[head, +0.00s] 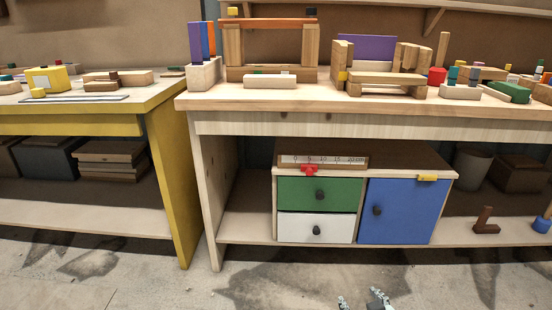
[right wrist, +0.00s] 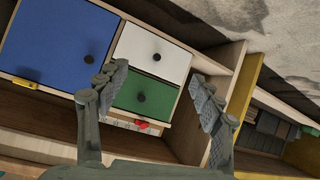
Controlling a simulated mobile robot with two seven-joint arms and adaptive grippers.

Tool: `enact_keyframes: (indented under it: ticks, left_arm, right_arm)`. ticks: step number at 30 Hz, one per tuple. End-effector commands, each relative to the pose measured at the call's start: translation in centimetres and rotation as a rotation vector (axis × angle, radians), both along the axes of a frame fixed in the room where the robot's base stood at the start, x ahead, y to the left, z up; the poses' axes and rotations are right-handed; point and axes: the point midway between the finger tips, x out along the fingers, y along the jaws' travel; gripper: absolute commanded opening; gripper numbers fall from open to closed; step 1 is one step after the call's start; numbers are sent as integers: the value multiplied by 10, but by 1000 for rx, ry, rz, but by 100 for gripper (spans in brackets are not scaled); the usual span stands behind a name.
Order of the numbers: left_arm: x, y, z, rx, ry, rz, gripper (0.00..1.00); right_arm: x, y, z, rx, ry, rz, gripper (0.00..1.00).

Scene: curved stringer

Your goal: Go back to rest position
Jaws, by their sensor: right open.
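My right gripper (head: 363,301) shows only by its fingertips at the bottom edge of the head view, low in front of the bench and apart from it. In the right wrist view my right gripper (right wrist: 158,95) has its two fingers spread wide with nothing between them. Beyond the fingers is the small cabinet, with a green drawer (head: 319,195), a white drawer (head: 315,228) and a blue door (head: 403,211), all shut. My left gripper is not in view.
A wooden workbench (head: 361,124) stands ahead, with block structures on top and the cabinet on its lower shelf. A yellow-sided table (head: 174,185) stands to the left. A red piece (head: 309,169) sits by the ruler on the cabinet. The floor (head: 270,288) in front is clear.

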Motion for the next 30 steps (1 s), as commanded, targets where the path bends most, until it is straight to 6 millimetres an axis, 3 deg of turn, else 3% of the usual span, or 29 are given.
enact_keyframes:
  ticks: [7, 30]
  left_arm:
    - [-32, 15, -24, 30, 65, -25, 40]
    - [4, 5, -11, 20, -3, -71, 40]
  right_arm:
    - [2, -13, -21, 23, 6, -25, 67]
    - [-63, -46, -96, -49, 104, -43, 67]
